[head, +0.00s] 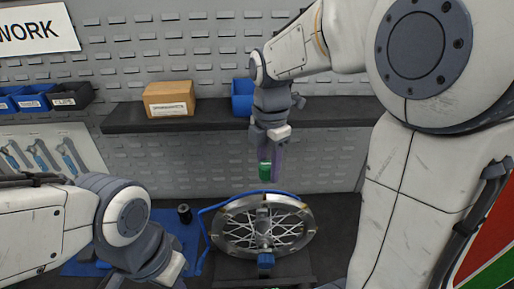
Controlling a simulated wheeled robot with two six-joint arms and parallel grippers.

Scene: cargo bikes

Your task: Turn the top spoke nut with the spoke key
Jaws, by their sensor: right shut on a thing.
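The spoked wheel (230,241) with a silver rim lies at a tilt on a dark stand, low in the middle of the head view. Its spokes and hub show, but the single spoke nuts are too small to tell apart. My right gripper (270,172) points down above the far side of the wheel rim. The key is apart from the rim in the picture. My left gripper (175,275) is at the bottom left, its fingertips cut off or hidden.
A dark shelf (150,123) on the pegboard wall holds a cardboard box (169,98) and a blue bin (242,97). A blue mat (182,228) with a dark cylinder (184,213) lies left of the wheel. Tools hang on a panel (85,140) at left.

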